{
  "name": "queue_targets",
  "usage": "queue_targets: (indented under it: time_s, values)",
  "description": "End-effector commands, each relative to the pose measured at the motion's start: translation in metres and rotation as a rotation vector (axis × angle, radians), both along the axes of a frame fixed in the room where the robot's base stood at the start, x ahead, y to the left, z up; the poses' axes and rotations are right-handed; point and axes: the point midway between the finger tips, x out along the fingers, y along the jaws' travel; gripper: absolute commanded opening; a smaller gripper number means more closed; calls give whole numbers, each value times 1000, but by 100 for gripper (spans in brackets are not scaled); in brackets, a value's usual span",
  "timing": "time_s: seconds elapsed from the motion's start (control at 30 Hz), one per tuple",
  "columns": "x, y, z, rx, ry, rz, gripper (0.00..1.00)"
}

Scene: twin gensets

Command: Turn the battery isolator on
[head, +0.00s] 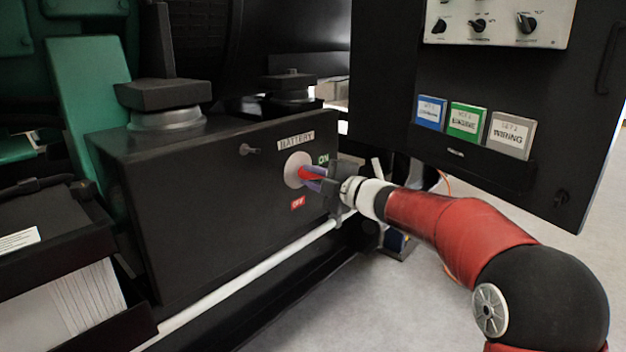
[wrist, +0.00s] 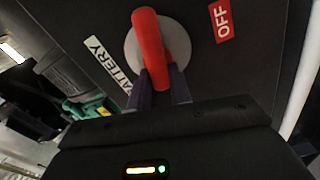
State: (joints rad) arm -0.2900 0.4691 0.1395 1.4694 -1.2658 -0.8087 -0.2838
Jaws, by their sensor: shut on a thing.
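The battery isolator is a red handle (head: 306,174) on a round grey disc (head: 293,168), set in the side of a black box. A BATTERY label (head: 296,141) is above it, a green ON label (head: 323,159) at upper right and a red OFF label (head: 298,203) below. My gripper (head: 314,178) is shut on the red handle. In the wrist view the fingers (wrist: 160,86) hold the near end of the red handle (wrist: 149,42); the OFF label (wrist: 222,20) shows at right and ON is out of sight. I cannot tell which label the handle points to.
A black panel (head: 400,150) with knobs and several tags stands at the right, near my arm. A white pipe (head: 240,272) runs along the box's lower edge. A small knob (head: 248,149) sticks out left of the isolator. Grey floor (head: 400,300) is open in front.

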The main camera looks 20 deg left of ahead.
Motion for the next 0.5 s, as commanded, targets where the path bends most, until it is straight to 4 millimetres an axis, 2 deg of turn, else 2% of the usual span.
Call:
queue_targets:
  time_s: [0.2, 0.5]
  values:
    - [-1, 0, -4, -55, -122, 1, 0]
    - [-1, 0, -5, -91, -211, 2, 0]
